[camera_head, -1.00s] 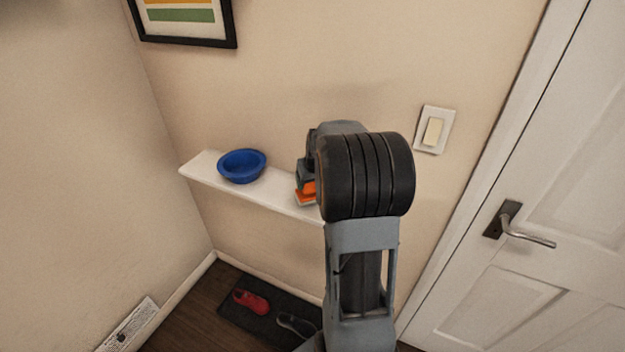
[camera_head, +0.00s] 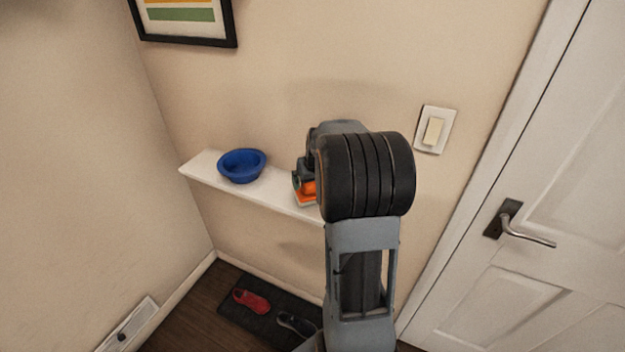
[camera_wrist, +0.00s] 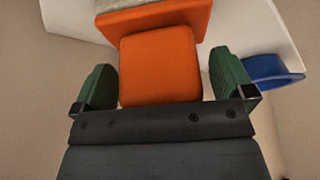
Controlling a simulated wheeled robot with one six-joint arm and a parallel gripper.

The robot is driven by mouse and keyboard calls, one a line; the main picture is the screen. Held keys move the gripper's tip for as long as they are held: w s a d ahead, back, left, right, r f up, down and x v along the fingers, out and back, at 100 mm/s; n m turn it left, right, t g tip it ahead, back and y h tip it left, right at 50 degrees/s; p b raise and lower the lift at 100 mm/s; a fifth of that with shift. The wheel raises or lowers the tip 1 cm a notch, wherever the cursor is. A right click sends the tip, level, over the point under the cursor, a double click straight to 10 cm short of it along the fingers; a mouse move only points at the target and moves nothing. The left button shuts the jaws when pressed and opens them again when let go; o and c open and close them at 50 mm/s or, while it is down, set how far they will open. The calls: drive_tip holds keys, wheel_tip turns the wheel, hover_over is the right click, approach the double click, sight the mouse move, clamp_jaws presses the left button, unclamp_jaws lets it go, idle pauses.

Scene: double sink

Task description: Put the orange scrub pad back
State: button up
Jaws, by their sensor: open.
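The orange scrub pad (camera_head: 306,199) is on the white wall shelf in the head view, partly hidden behind my arm. In the wrist view the pad (camera_wrist: 160,62) shows an orange block, a wider orange part beyond it and a grey layer at the top edge. My gripper (camera_wrist: 162,80) is open, with one green finger on each side of the orange block. Whether the fingers touch it is hard to tell. In the head view my gripper (camera_head: 298,181) is mostly hidden behind my wrist.
The white shelf (camera_head: 203,168) holds a blue bowl (camera_head: 241,165) left of the pad; the bowl also shows at right in the wrist view (camera_wrist: 272,71). A light switch (camera_head: 434,130) and a door (camera_head: 540,200) are at right. Shoes lie on a dark floor mat (camera_head: 250,316).

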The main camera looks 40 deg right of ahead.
drive_tip(key=b+v, duration=0.1)
drive_tip(key=v, duration=1)
drive_tip(key=s+a+f+n, duration=0.1)
drive_tip(key=s+a+f, duration=0.2)
drive_tip(key=s+a, duration=0.4)
drive_tip(key=s+a+f+n+y, duration=0.1)
drive_tip(key=s+a, duration=0.6)
drive_tip(key=a, duration=0.8)
wheel_tip(320, 180, down, 2)
drive_tip(key=shift+n, duration=0.7)
drive_tip(key=shift+a, duration=0.1)
drive_tip(key=shift+c, duration=0.2)
